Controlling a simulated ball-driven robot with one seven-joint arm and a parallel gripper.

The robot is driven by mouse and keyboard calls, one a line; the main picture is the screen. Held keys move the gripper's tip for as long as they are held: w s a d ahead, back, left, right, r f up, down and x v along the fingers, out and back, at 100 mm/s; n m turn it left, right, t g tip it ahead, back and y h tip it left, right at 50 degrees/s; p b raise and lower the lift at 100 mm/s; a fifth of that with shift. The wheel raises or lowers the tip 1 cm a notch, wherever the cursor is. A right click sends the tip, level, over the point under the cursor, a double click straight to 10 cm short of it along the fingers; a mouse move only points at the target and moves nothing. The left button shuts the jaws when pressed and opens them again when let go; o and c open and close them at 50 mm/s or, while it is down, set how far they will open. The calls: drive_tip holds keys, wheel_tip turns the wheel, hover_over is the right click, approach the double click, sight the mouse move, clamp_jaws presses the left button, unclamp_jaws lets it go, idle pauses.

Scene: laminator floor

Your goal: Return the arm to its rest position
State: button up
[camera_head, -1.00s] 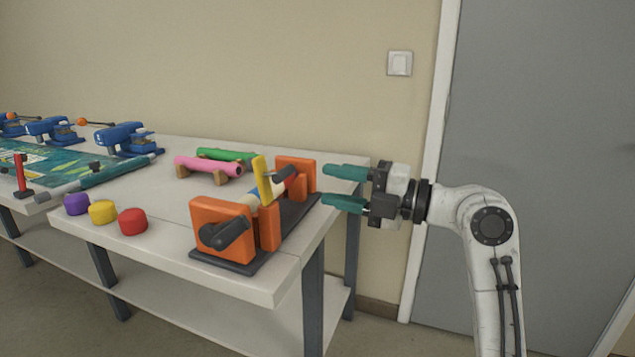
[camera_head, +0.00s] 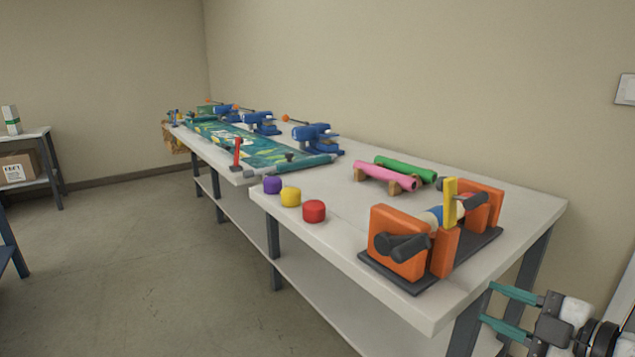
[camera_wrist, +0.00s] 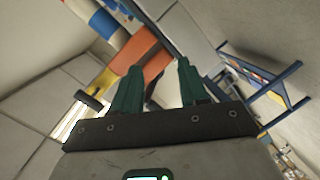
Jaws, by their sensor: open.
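My gripper (camera_head: 508,311) is at the lower right of the head view, beside the right end of the white table (camera_head: 340,235). Its two green fingers are apart with nothing between them. Most of my arm is outside the head view. In the wrist view the green fingers (camera_wrist: 157,88) also stand apart and empty. Beyond them shows part of the orange stand (camera_wrist: 135,55), tilted in the picture. In the head view the orange stand (camera_head: 398,240) sits on a dark base near the table's right end, with a roller and a yellow upright piece (camera_head: 450,203).
Purple (camera_head: 272,185), yellow (camera_head: 291,196) and red (camera_head: 314,211) caps line the front edge. Pink (camera_head: 385,178) and green (camera_head: 406,169) rolls lie behind. Blue devices (camera_head: 315,138) and a printed sheet (camera_head: 240,146) are farther left. Floor (camera_head: 150,260) at left is open.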

drive_tip(key=s+a+f+m+g+h, duration=0.25)
drive_tip(key=s+f+m, duration=0.25)
drive_tip(key=f, duration=0.6)
drive_tip(key=s+a+f+m+g+h, duration=0.1)
drive_tip(key=s+a+f+m+g, duration=0.2)
drive_tip(key=s+f+m, duration=0.5)
drive_tip(key=s+d+f+m+g+h, duration=0.2)
drive_tip(key=s+f+g, duration=0.2)
drive_tip(key=s+f, duration=0.4)
drive_tip(key=s+d+f+m+g+h, duration=0.1)
drive_tip(key=s+f+m+g+h, duration=0.2)
drive_tip(key=s+f, duration=0.55)
wheel_tip(320, 180, up, 23)
drive_tip(key=s+p, duration=0.2)
drive_tip(key=p, duration=1.7)
drive_tip(key=shift+p, duration=0.4)
